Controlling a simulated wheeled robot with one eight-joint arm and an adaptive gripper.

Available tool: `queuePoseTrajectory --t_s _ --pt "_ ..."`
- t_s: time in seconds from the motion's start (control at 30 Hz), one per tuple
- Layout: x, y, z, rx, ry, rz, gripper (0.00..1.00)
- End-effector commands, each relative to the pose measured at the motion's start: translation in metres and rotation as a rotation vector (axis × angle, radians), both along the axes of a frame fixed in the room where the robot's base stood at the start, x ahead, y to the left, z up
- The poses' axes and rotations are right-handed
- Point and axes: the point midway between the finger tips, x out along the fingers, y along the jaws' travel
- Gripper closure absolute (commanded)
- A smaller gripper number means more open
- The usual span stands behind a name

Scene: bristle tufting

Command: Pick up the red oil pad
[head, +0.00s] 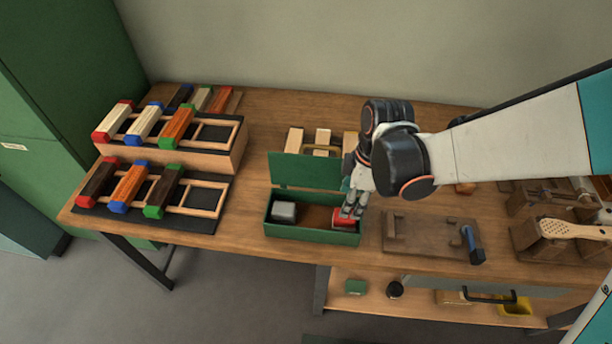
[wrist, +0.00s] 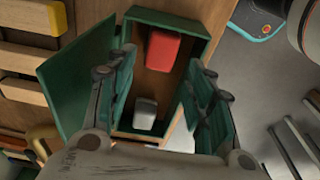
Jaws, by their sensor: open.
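The red oil pad (head: 342,219) lies in the right end of an open green box (head: 285,232) on the workbench. In the wrist view the red pad (wrist: 163,50) is at the far end of the box (wrist: 193,26), beyond the fingers. My gripper (head: 350,208) is over the right end of the box, pointing down, its fingertips close to the pad in the head view. In the wrist view my gripper (wrist: 164,95) has its two fingers spread wide, with nothing held between them. Whether a finger touches the pad I cannot tell.
A grey-white block (head: 284,211) sits in the box's left end. The green lid (head: 306,170) stands open behind it. Racks of coloured brushes (head: 150,195) stand at left. A wooden board with a blue-handled tool (head: 473,244) lies to the right.

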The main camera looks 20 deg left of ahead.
Motion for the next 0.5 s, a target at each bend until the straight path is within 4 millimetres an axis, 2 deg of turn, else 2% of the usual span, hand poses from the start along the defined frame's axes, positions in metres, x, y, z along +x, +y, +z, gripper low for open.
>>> queuePoseTrajectory --t_s 0.03,0.1,0.37,0.5 --pt "0.0 0.002 -0.012 0.0 0.0 0.002 0.52" --pt "0.001 0.003 -0.021 0.0 0.0 0.001 0.52" --pt "0.0 0.004 -0.035 0.0 0.0 -0.002 0.52" --pt "-0.001 0.004 -0.05 0.0 0.0 -0.003 0.52"
